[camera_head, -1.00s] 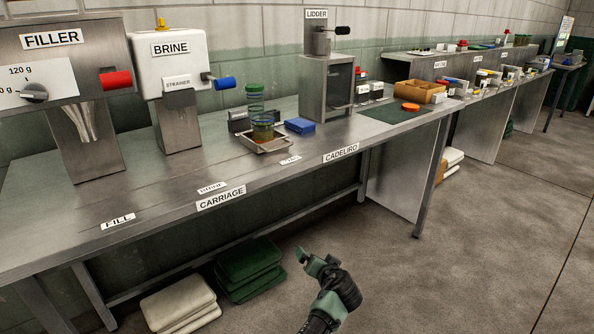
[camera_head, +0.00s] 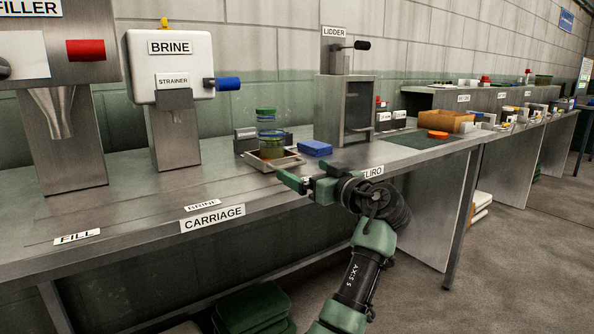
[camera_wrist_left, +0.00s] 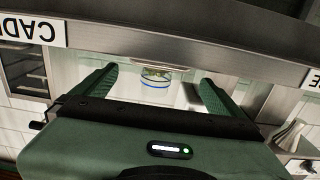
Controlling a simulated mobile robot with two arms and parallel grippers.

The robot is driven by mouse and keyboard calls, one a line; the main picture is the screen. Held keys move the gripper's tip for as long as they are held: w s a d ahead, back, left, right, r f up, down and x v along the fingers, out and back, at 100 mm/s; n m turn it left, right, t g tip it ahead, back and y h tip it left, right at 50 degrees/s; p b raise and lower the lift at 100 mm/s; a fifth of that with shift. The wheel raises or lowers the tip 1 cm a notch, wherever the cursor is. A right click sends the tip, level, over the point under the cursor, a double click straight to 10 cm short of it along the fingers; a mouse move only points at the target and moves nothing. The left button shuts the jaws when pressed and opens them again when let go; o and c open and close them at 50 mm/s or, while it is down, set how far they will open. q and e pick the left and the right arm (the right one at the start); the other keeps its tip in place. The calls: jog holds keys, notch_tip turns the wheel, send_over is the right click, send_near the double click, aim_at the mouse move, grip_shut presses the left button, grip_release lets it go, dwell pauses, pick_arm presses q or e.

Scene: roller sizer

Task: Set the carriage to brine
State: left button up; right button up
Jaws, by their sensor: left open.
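The carriage (camera_head: 287,163) is a small metal tray on the bench, right of the BRINE label (camera_head: 202,205) on the bench edge. A glass jar (camera_head: 265,147) with greenish contents stands in it, with green showing above. The jar also shows in the left wrist view (camera_wrist_left: 156,78). My left gripper (camera_head: 295,183) is at the bench's front edge, just in front of the carriage. It is open and empty, with the jar beyond and between its fingers in the wrist view. The white BRINE machine (camera_head: 170,80) with a blue handle stands left of the carriage. My right gripper is out of view.
The FILLER (camera_head: 60,130) stands at far left and the LIDDER (camera_head: 345,110) behind right. A blue stack (camera_head: 315,148) lies right of the carriage. A dark STRAINER-labelled holder (camera_head: 244,138) is behind it. The bench front toward FILL (camera_head: 77,237) is clear.

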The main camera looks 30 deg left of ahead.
aim_at(292, 166)
pick_arm(q)
jog(key=shift+x, duration=2.25)
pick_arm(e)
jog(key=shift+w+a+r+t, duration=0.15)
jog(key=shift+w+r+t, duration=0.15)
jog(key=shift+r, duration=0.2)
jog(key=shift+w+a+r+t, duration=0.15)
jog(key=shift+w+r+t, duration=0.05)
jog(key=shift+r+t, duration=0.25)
pick_arm(q)
jog(key=shift+f, duration=0.15)
jog(key=c, duration=1.8)
jog(key=shift+o, duration=0.2)
jog(key=shift+a, duration=0.1)
